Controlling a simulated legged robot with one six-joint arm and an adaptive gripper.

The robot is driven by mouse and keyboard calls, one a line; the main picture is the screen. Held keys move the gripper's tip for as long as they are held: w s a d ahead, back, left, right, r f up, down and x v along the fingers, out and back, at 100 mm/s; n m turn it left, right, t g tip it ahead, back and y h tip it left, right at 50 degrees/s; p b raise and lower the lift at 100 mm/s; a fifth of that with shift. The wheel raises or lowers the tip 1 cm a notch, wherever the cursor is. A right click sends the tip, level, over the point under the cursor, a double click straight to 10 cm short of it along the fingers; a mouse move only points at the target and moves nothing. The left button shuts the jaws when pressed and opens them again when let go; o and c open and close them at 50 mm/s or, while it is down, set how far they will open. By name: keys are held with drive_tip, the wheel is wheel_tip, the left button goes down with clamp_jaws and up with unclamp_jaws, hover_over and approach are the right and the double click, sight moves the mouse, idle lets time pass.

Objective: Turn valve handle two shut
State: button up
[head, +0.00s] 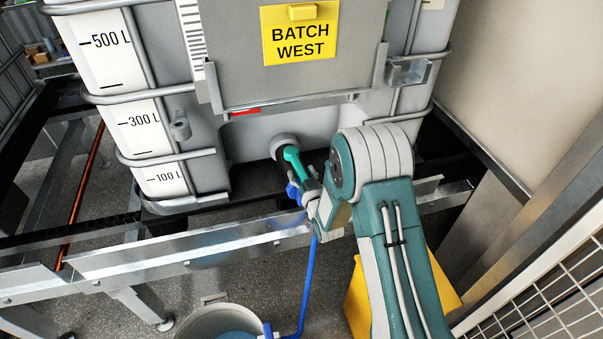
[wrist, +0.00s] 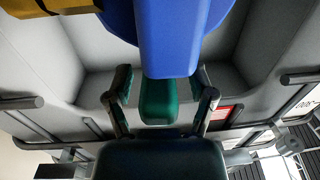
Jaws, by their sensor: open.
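A green valve handle (head: 293,158) sits at the outlet low on the front of the white tank (head: 155,105). No number shows on it. In the wrist view the green handle (wrist: 159,102) lies between the two fingers of my gripper (wrist: 160,84), which is open with a finger on either side. A blue part (wrist: 167,40) stands just beyond the handle. In the head view my gripper (head: 308,180) is at the outlet, and my arm partly hides it. Whether the fingers touch the handle I cannot tell.
A blue hose (head: 306,285) hangs from the outlet into a grey bucket (head: 222,315). A metal rail (head: 170,250) runs in front of the tank. A yellow "BATCH WEST" sign (head: 299,34) is above. A yellow object (head: 356,300) and wire mesh (head: 555,290) are at the right.

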clamp_jaws()
